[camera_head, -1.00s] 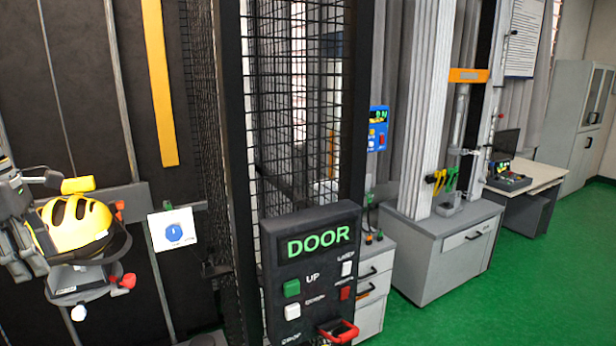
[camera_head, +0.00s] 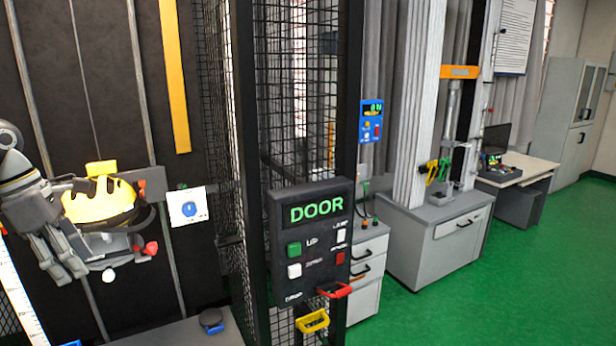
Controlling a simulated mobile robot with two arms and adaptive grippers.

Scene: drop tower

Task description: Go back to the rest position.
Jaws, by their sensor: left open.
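My left gripper (camera_head: 66,268) is at the left of the head view, at the end of my grey arm coming in from the left edge. Its fingers point down, open, and nothing shows between them. It overlaps the left side of a yellow helmet (camera_head: 98,203) that rests on a dark mount on the black wall. From this angle I cannot tell whether gripper and helmet touch. My right gripper is out of view.
A dark control box (camera_head: 318,251) reading DOOR stands in front of the mesh cage (camera_head: 290,100), with a red handle (camera_head: 337,291) and a yellow handle (camera_head: 312,320) below. Grey cabinets (camera_head: 436,238) stand to the right. Green floor (camera_head: 520,270) is open at the right.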

